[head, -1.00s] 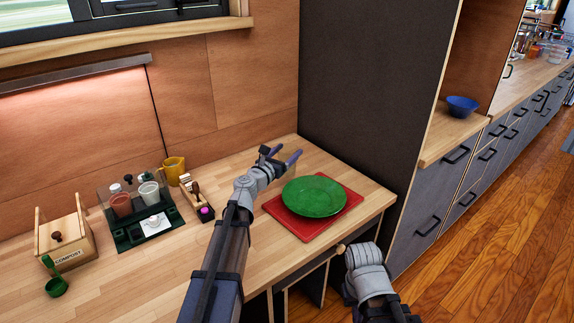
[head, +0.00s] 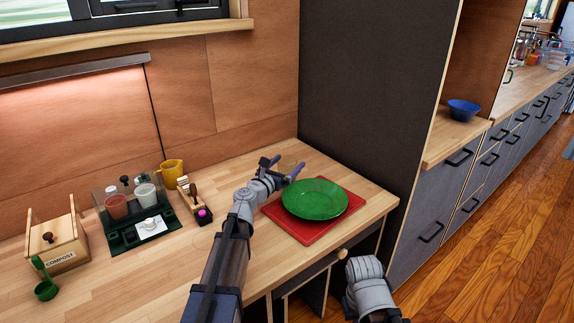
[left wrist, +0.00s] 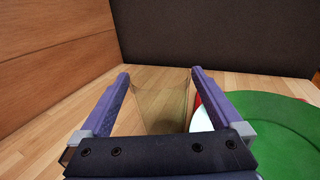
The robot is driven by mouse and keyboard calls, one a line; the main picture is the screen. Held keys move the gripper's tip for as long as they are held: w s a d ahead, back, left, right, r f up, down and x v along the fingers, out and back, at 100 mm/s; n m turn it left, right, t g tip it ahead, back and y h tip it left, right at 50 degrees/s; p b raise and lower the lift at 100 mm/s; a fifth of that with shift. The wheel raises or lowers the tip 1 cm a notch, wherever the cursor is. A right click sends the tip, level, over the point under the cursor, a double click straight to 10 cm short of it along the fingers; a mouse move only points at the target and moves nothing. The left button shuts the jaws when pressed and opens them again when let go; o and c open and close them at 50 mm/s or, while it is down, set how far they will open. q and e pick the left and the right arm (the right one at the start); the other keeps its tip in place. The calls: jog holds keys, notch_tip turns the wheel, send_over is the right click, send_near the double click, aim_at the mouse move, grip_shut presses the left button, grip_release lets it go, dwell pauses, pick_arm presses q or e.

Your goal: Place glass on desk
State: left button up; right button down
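A clear, faintly tinted glass (head: 287,161) stands upright on the wooden desk (head: 262,287), near the back by the dark panel. In the left wrist view the glass (left wrist: 162,92) is between my left fingers; its lower part is hidden by the gripper body. My left gripper (head: 284,168) reaches over the desk with its purple fingers spread on either side of the glass. In the left wrist view the left gripper (left wrist: 160,92) shows narrow gaps beside the glass, so it looks open. My right gripper is out of view; only part of that arm shows.
A green plate (head: 314,199) on a red mat (head: 300,237) lies right of the glass. A yellow mug (head: 172,173), a dark caddy (head: 130,238) and a compost box (head: 62,257) stand to the left. The dark panel (head: 360,90) rises behind.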

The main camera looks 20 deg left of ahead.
pick_arm(q)
jog(key=shift+r+p, duration=0.25)
jog(key=shift+p, duration=0.05)
jog(key=v, duration=1.2)
jog(key=shift+f, duration=0.1)
